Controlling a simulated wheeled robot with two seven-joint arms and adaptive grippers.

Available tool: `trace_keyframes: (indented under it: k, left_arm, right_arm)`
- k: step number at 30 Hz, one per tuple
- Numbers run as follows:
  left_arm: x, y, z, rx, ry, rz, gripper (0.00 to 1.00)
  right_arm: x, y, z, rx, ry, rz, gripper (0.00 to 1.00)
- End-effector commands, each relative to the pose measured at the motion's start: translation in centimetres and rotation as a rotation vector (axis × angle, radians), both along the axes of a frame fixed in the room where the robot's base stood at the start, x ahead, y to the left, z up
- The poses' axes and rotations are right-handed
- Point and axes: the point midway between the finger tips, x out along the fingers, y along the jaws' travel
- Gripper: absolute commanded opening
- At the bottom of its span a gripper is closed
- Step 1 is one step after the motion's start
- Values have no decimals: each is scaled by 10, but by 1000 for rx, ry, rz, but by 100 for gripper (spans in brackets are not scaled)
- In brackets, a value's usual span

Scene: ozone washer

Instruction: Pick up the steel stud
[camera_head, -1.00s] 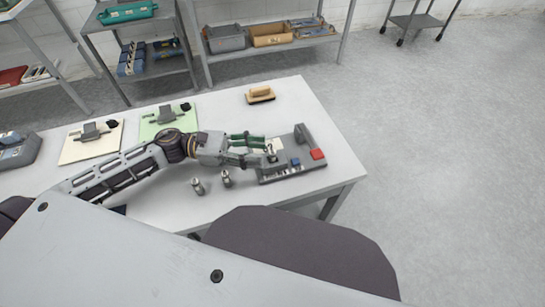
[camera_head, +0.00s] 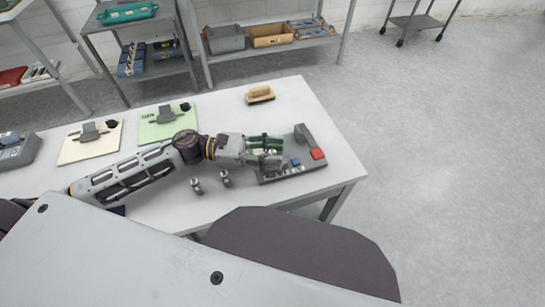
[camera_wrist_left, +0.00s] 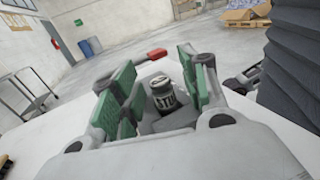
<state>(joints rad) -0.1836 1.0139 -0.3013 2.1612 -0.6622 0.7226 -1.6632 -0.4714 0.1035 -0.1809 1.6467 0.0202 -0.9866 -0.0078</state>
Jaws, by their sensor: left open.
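The steel stud (camera_wrist_left: 163,98), a short metal cylinder with a dark top and dark lettering on its side, stands between the green-padded fingers of my left gripper (camera_wrist_left: 163,90) in the left wrist view. The fingers are open on both sides of it, with no clear contact visible. In the head view my left gripper (camera_head: 268,151) is over the left part of the grey fixture (camera_head: 306,139), and its fingers hide the stud. The fixture also carries a blue block (camera_head: 295,162) and a red block (camera_head: 317,154). My right gripper is not in view.
Two small metal cylinders (camera_head: 197,186) (camera_head: 226,178) stand on the white table (camera_head: 315,105) near my left forearm. A tan-handled block (camera_head: 260,95) lies behind the gripper. A green board (camera_head: 165,128) and a cream board (camera_head: 85,150) lie at the left.

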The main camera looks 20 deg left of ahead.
Motion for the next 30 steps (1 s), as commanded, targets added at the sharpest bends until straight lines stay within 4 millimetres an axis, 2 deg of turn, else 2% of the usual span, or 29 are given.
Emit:
trace_keyframes:
  k: [12,23,30]
  left_arm:
    - [0,0,0,0,0,0,44]
    - [0,0,0,0,0,0,0]
    - [0,0,0,0,0,0,0]
  right_arm:
    - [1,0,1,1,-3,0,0]
    - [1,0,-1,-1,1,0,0]
    - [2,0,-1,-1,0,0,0]
